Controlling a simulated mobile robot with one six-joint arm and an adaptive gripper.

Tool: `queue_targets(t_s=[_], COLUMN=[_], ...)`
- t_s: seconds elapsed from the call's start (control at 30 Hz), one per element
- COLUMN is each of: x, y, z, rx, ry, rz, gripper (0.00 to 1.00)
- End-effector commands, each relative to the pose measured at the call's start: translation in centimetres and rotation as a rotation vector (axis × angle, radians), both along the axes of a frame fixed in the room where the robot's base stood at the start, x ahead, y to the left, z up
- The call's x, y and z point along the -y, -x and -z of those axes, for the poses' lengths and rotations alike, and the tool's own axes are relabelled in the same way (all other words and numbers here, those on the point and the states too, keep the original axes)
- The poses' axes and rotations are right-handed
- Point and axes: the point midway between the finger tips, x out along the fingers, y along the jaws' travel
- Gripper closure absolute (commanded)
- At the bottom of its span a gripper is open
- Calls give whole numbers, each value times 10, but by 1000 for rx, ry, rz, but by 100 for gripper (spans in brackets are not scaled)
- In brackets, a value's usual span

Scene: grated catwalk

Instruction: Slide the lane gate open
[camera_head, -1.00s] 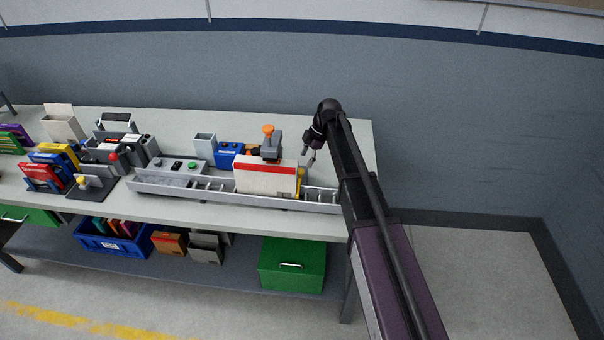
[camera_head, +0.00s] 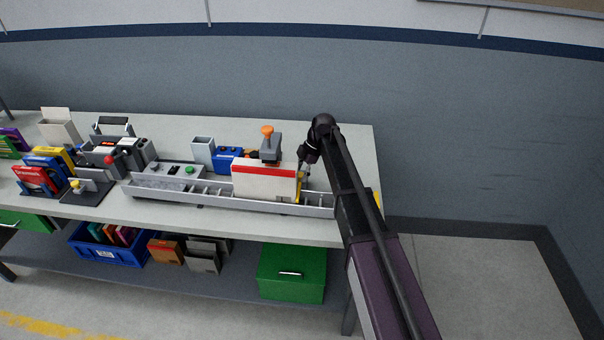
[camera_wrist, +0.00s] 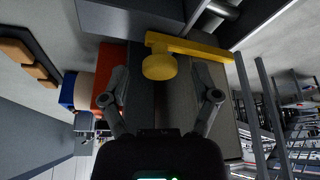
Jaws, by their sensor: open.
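The yellow gate piece (camera_head: 299,186) stands at the right end of a white panel with a red stripe (camera_head: 263,182), on the long grey lane (camera_head: 160,194). In the wrist view it shows as a yellow bar (camera_wrist: 195,49) with a round yellow knob (camera_wrist: 159,67). My gripper (camera_head: 304,172) is beside the yellow piece, at the right of the panel. In the wrist view the open fingers of my gripper (camera_wrist: 166,90) lie on either side of the knob's line, with the knob just beyond the tips. I cannot tell whether anything touches it.
A grey device with an orange knob (camera_head: 268,131) rises behind the panel. A blue box (camera_head: 226,157) and a grey control box (camera_head: 178,176) stand left of it. Several colored cases crowd the bench's left end. The bench (camera_head: 352,150) is bare at its back right.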

Motion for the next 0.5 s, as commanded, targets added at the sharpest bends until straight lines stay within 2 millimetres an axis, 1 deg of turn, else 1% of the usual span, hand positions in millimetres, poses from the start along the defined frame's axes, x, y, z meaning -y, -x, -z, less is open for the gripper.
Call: queue_targets(t_s=[0.07, 0.1, 0.17, 0.2, 0.27, 0.3, 0.33, 0.37, 0.5], x=[0, 0, 0, 0, 0, 0, 0, 0, 0], y=[0, 0, 0, 0, 0, 0, 0, 0, 0], z=[0, 0, 0, 0, 0, 0, 0, 0, 0], rx=[0, 0, 0, 0, 0, 0, 0, 0, -1], ry=[0, 0, 0, 0, 0, 0, 0, 0, 0], rz=[0, 0, 0, 0, 0, 0, 0, 0, 0], gripper=[21, 27, 45, 57, 75, 86, 95, 100, 100])
